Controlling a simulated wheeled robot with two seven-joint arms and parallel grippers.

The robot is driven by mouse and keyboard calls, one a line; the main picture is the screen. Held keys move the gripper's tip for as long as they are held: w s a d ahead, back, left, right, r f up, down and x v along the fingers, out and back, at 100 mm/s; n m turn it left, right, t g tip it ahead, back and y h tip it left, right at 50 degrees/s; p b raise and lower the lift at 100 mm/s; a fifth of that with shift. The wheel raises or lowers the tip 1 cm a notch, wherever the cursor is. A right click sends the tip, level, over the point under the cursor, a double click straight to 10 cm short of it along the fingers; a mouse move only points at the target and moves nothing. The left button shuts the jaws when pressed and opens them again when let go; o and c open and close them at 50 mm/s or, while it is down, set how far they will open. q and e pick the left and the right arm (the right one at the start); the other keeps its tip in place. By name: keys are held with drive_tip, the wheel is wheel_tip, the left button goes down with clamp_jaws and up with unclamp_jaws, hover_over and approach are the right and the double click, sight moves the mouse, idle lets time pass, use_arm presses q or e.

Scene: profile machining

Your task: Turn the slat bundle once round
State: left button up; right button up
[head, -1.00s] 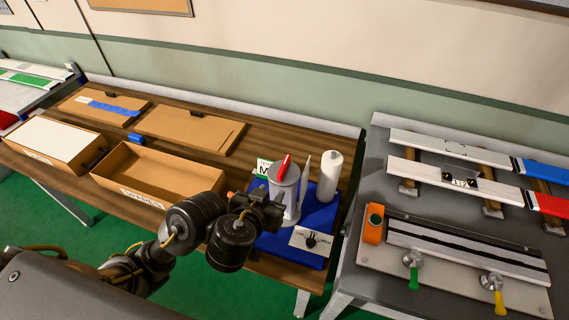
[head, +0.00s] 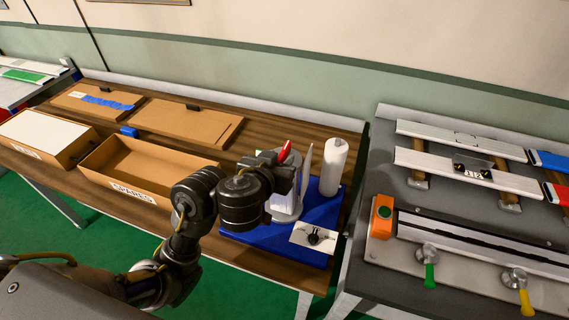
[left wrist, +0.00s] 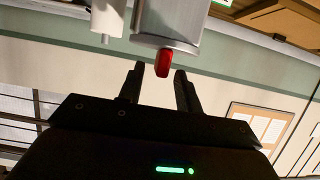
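No thing in view is plainly marked as the slat bundle. White slats with blue and red ends (head: 452,168) lie on the right bench, a dark block marked 12 (head: 472,166) on the nearer one. My left gripper (head: 279,163) is at a grey-white cylinder (head: 288,200) with a red lever (head: 285,150) on top. In the left wrist view the gripper (left wrist: 159,82) is open. The red lever (left wrist: 162,62) reaches between its fingertips, with a gap on each side. My left arm partly hides the cylinder in the head view. My right gripper is not in view.
The cylinder stands on a blue mat (head: 262,238) beside a white bottle (head: 334,165) and a white card (head: 314,237). Cardboard boxes (head: 130,170) are to the left. The right bench holds a fixture with green (head: 429,275) and yellow (head: 523,300) handles.

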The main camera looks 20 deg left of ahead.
sight(281, 155)
use_arm(q)
drive_tip(key=shift+b+x, duration=0.7)
drive_tip(key=shift+x, duration=1.45)
drive_tip(key=shift+r, duration=0.15)
clamp_jaws()
